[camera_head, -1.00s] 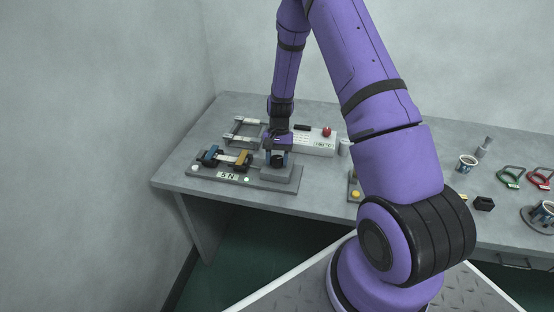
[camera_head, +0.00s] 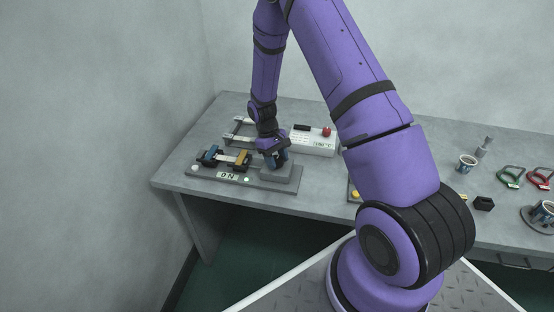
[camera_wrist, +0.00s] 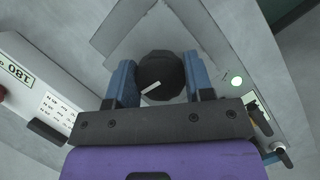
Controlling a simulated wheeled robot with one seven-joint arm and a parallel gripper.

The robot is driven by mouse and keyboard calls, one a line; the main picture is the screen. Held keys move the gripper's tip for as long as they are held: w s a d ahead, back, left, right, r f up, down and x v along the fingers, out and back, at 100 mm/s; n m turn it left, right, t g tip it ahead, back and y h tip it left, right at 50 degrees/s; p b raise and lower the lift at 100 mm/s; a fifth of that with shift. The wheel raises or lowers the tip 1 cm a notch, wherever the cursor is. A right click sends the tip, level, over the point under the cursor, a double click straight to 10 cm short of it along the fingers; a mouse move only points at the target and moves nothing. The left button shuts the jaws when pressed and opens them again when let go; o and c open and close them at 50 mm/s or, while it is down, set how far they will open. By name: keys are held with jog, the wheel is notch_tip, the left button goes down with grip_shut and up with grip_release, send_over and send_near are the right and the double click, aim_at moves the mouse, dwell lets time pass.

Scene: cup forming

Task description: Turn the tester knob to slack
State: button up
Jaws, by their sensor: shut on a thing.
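The tester (camera_head: 283,184) is a grey plate with a raised block at its right end, at the left of the table. It bears a blue clamp (camera_head: 209,153), a yellow clamp (camera_head: 242,158) and a display (camera_head: 228,176) that appears to read 0 N. My gripper (camera_head: 276,161) is over the raised block, its wrist turned. In the wrist view, the black knob (camera_wrist: 162,72) sits between the two blue fingers of my gripper (camera_wrist: 161,80), which are shut on it. The knob's white mark (camera_wrist: 151,87) slants up to the right. In the head view my gripper largely hides the knob.
Behind the tester stand a metal frame (camera_head: 238,130) and a white box (camera_head: 315,144) with a red button. A cup (camera_head: 467,163), green and red handled tools and a black holder (camera_head: 484,203) lie at the right. My arm hides part of the table.

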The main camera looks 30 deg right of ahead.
jog(key=shift+n+h, duration=0.3)
jog(key=shift+n, duration=0.5)
jog(key=o, duration=0.9)
jog(key=v, duration=1.1)
jog(key=shift+s, duration=0.15)
